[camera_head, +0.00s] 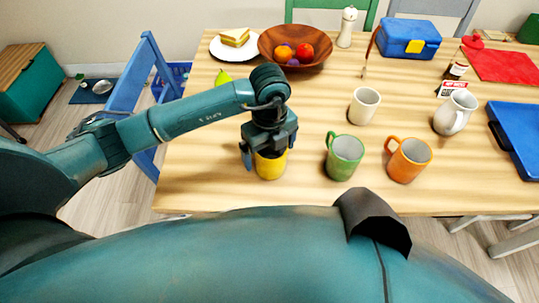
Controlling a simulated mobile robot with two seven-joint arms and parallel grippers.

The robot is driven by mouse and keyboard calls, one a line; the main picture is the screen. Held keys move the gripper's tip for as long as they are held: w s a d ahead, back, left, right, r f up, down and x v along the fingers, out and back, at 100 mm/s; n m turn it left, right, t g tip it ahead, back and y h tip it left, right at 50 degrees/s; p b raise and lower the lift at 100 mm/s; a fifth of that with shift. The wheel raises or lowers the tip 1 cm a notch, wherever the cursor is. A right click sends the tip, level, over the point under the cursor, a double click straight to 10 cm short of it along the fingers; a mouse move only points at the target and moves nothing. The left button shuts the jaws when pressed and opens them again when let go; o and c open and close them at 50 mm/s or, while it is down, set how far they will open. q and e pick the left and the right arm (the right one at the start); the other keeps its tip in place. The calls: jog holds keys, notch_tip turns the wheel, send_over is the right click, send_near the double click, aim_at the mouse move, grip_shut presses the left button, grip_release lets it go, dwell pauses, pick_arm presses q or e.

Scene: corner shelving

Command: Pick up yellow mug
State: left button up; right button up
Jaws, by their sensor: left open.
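The yellow mug (271,165) stands upright on the wooden table near its front edge, left of the green mug. My left gripper (268,154) comes down over it from above, with its fingers at the mug's left and right upper sides. The gripper is open; whether a finger touches the mug I cannot tell. The gripper hides the mug's rim and upper part. My right gripper is not in view.
A green mug (344,156) and an orange mug (408,160) stand to the right, a cream cup (364,106) behind them. A white pitcher (455,113) is further right. A wooden fruit bowl (296,48) and a sandwich plate (231,48) are at the back. A blue chair (143,85) stands left.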

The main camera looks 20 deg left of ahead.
pick_arm(q)
jog(key=shift+f, duration=0.95)
jog(key=shift+r, duration=0.1)
jog(key=c, duration=1.2)
